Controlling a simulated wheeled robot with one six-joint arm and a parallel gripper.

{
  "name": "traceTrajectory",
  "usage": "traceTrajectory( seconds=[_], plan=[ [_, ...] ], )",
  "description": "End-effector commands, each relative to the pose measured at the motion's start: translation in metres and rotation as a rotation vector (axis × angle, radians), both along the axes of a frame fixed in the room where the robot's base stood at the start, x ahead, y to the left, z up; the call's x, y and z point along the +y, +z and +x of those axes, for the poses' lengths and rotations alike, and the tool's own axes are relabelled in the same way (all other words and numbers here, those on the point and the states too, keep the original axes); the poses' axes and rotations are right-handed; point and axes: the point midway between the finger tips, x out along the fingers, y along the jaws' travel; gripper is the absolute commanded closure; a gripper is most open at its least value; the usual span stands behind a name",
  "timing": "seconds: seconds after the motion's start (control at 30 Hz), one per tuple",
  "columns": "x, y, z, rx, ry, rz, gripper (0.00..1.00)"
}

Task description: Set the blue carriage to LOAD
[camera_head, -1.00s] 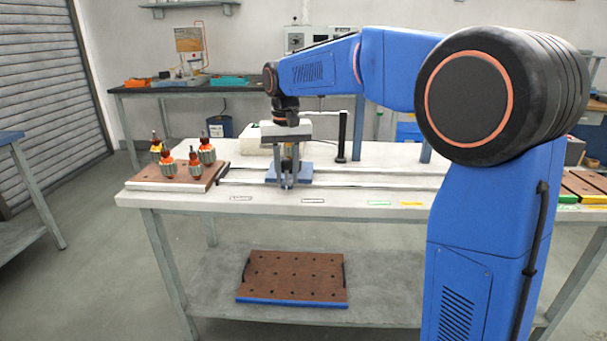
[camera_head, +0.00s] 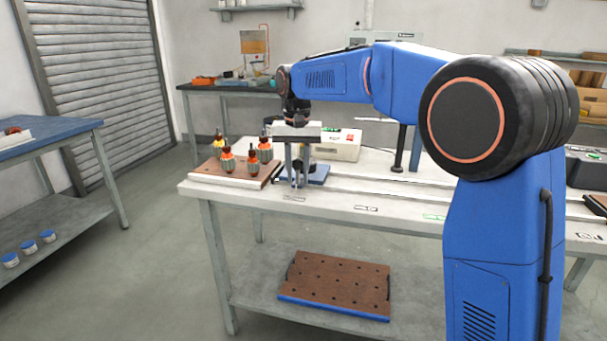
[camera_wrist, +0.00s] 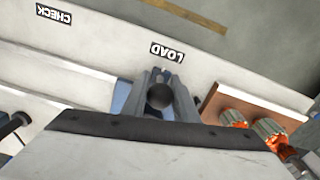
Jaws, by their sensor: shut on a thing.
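The blue carriage (camera_head: 319,176) sits on the rails at the left part of the bench, beside the rack of armatures. My gripper (camera_head: 299,184) reaches down to it from above and is shut on its dark round knob (camera_wrist: 160,96), which shows between the fingers in the wrist view. A sliver of the blue carriage (camera_wrist: 121,97) shows left of the fingers. The LOAD label (camera_wrist: 167,52) lies on the bench edge almost straight across from the fingers. In the head view this label (camera_head: 293,198) is just in front of the carriage. My gripper hides much of the carriage.
The CHECK label (camera_wrist: 53,15) lies farther along the edge, on the bare rail side. A white box (camera_head: 338,146) and a black post (camera_head: 398,148) stand behind. The rails to the right are clear.

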Motion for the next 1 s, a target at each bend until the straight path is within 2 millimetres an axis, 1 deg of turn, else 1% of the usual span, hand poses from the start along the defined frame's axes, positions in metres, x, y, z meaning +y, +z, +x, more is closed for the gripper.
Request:
traceTrajectory(
  seconds=[0.07, 0.37, 0.4, 0.47, 0.8, 0.93, 1.0],
  plan=[
    [0.003, 0.001, 0.001, -0.005, 0.001, 0.004, 1.0],
    [0.005, 0.002, 0.002, -0.008, 0.002, 0.007, 1.0],
    [0.005, 0.002, 0.002, -0.008, 0.002, 0.007, 0.71],
    [0.005, 0.002, 0.002, -0.008, 0.002, 0.007, 0.57],
    [0.004, 0.002, 0.002, -0.005, 0.001, 0.004, 0.57],
    [0.004, 0.013, 0.002, -0.006, 0.001, 0.004, 0.57],
    [0.004, 0.023, 0.002, -0.007, 0.001, 0.004, 0.57]
  ],
)
